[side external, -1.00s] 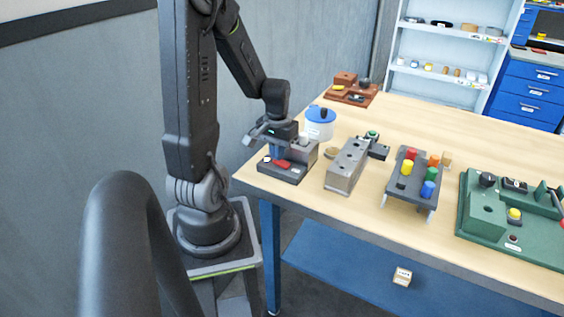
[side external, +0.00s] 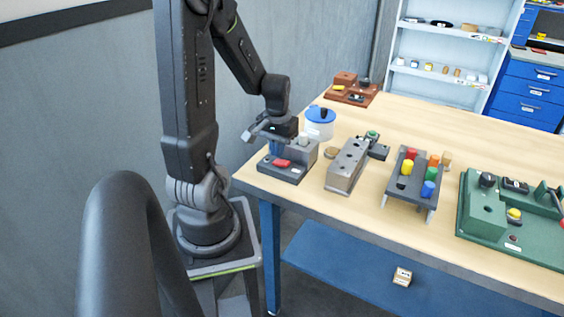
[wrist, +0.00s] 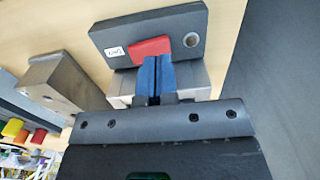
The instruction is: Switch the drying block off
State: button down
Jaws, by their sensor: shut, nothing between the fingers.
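The drying block is a dark base (side external: 290,176) with a grey metal block (side external: 304,146), at the table's near left corner. A red switch lever (side external: 282,163) sits on the base; it also shows in the wrist view (wrist: 148,48), beside a small white label (wrist: 116,51) and a dull grey round spot (wrist: 193,40). My gripper (side external: 276,152) is over the base, close to the red lever. In the wrist view its blue fingers (wrist: 158,62) are together and empty, with tips at the lever's edge. I cannot tell whether they touch it.
A slotted metal block (side external: 347,165) stands just right of the base. A white tub with a blue lid (side external: 319,122) is behind it. Farther right are a rack of coloured pegs (side external: 412,175) and a green fixture (side external: 490,215). The table's left edge is close.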

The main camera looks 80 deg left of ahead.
aim_at(280, 162)
jog(key=shift+r, duration=2.55)
jog(key=shift+w+d+r, duration=0.15)
jog(key=shift+w+d, duration=0.05)
jog(key=shift+d, duration=0.05)
jog(key=d+r+m+t, duration=0.2)
jog(key=d+r+m, duration=0.2)
jog(key=d, duration=0.8)
jog(key=d+r+m+t, duration=0.3)
jog(key=d+r+m, duration=0.2)
jog(key=d, duration=0.7)
jog(key=shift+r+t, duration=0.3)
jog(key=shift+r, duration=0.5)
